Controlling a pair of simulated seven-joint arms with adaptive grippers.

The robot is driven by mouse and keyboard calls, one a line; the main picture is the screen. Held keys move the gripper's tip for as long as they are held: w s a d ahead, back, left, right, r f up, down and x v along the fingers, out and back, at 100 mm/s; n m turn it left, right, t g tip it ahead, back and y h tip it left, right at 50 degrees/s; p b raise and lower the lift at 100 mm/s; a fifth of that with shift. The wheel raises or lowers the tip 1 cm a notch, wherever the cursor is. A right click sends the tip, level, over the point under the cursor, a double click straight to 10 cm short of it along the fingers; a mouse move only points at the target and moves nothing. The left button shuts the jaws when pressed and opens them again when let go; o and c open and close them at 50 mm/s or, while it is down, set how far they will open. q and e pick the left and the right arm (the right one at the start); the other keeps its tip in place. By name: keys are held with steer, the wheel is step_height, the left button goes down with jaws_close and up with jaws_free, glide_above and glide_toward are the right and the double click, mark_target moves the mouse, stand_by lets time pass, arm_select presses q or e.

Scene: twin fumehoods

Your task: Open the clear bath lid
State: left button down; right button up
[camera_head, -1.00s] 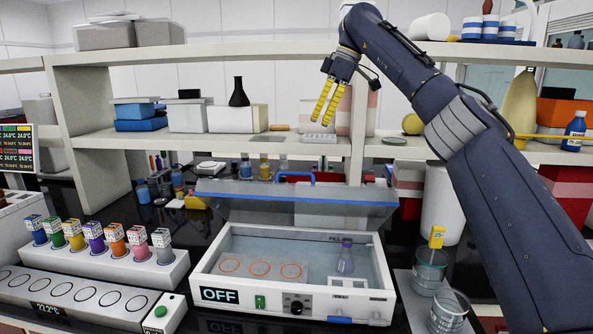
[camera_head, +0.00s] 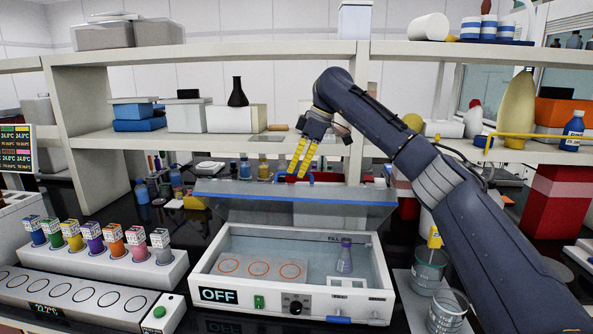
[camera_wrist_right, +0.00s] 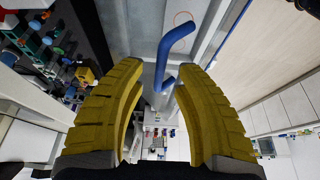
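The water bath (camera_head: 213,262) stands at the front centre of the bench, its OFF display facing me. Its clear lid (camera_head: 345,195) is raised and tilted at the bath's back edge, so the basin shows. The lid's blue handle (camera_head: 312,181) is at its upper edge and also shows in the right wrist view (camera_wrist_right: 172,48). My right gripper (camera_head: 297,172) points down close to the handle in the head view. In the wrist view its yellow fingers (camera_wrist_right: 160,70) are apart, with the handle seen between and beyond them. I cannot tell whether they touch it. My left gripper is not in view.
A purple flask (camera_head: 346,260) and a rack with orange rings (camera_head: 260,270) are in the basin. A rack of coloured-cap tubes (camera_head: 100,262) stands left; beakers (camera_head: 430,270) stand right. Shelves (camera_head: 210,142) rise behind the bath.

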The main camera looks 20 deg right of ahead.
steer(key=shift+a+f, duration=0.15)
steer(key=shift+f, duration=0.25)
steer(key=shift+o, duration=0.3)
jaws_close()
stand_by(0.4)
